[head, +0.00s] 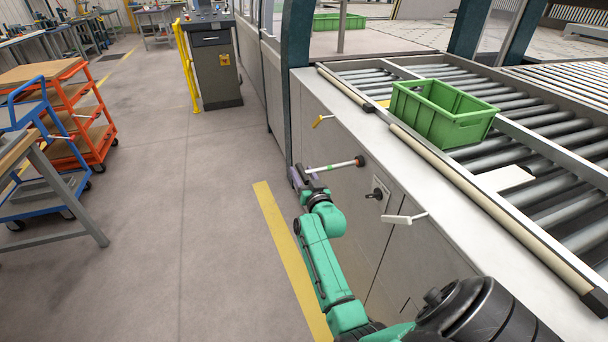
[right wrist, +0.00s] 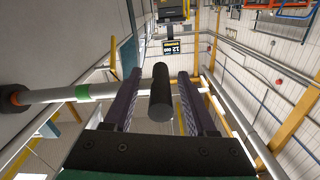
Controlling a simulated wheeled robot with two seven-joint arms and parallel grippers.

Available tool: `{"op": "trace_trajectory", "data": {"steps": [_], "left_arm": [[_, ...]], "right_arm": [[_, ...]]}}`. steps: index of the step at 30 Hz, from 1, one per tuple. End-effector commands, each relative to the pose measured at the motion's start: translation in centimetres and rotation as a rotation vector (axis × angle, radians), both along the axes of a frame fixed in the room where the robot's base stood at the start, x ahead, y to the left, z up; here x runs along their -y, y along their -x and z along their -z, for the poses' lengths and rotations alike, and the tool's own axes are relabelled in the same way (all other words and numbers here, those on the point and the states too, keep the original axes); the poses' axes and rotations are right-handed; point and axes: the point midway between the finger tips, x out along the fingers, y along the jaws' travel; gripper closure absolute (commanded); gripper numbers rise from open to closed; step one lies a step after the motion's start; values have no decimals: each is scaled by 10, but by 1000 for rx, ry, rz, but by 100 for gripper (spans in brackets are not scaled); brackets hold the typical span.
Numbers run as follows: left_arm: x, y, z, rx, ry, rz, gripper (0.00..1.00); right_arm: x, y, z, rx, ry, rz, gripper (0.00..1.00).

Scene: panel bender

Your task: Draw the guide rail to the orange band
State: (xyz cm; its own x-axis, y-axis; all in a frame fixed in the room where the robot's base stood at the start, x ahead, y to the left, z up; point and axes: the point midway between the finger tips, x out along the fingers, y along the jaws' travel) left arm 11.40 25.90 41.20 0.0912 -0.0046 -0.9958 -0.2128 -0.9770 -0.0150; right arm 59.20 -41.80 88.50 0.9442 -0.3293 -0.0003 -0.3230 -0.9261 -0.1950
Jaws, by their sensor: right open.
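A pale rod (head: 333,166) sticks out of the grey machine side from a dark round mount (head: 360,161). In the right wrist view the rod (right wrist: 50,96) shows an orange band (right wrist: 14,97) near the mount and a green band (right wrist: 82,91) nearer my gripper. A black cylindrical handle (right wrist: 160,95) is at the rod's outer end. My right gripper (right wrist: 158,80) is open, with the handle between its fingers and a gap on both sides. In the head view my right gripper (head: 301,175) is at the rod's outer end. Beige rails (head: 480,190) run along the roller conveyor. My left gripper is not in view.
A yellow lever (head: 321,121), a black knob (head: 377,194) and a white lever (head: 405,218) are on the same machine side. A green crate (head: 440,125) stands on the rollers. The floor left of the yellow line (head: 270,215) is clear up to the carts.

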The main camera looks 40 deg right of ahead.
Motion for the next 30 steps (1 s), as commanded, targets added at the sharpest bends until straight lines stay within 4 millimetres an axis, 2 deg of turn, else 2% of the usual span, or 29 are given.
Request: {"op": "trace_trajectory", "data": {"steps": [5, 19, 24, 30], "left_arm": [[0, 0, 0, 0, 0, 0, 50], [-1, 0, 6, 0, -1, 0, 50], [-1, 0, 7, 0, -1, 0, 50], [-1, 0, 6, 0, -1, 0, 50]], "right_arm": [[-6, 16, 2, -3, -1, -1, 43], [-42, 122, 3, -4, -1, 0, 43], [-48, 137, 1, -1, 0, 0, 43], [-48, 137, 0, -1, 0, 0, 43]]}}
